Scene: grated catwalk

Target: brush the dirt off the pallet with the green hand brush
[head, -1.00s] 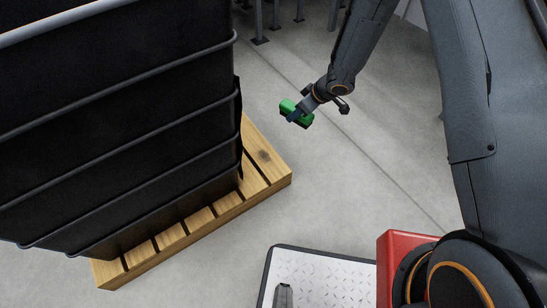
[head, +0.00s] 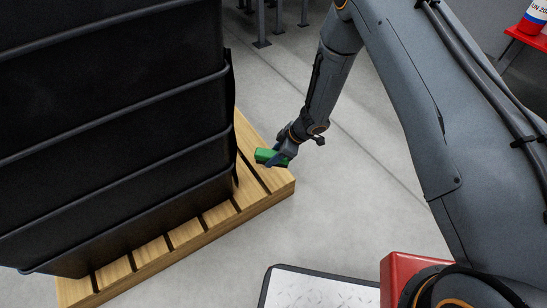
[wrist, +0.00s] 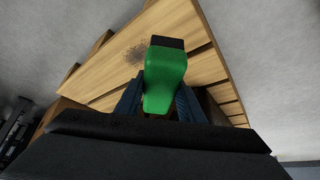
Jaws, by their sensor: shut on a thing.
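My gripper (head: 278,158) is shut on the green hand brush (head: 267,157), near the far right corner of the wooden pallet (head: 208,226). In the wrist view the brush (wrist: 165,78) sits between the two fingers, with its dark end pointing away. The dirt (wrist: 137,53) is a dark speckled patch on the pallet boards, just left of the brush's dark end in the wrist view. In the head view the patch is hidden behind the brush and gripper. I cannot tell whether the brush touches the boards.
A tall black ribbed container (head: 110,130) stands on the pallet and covers most of it. Open grey floor (head: 345,215) lies right of the pallet. A red stand with a container (head: 533,18) is at the far right.

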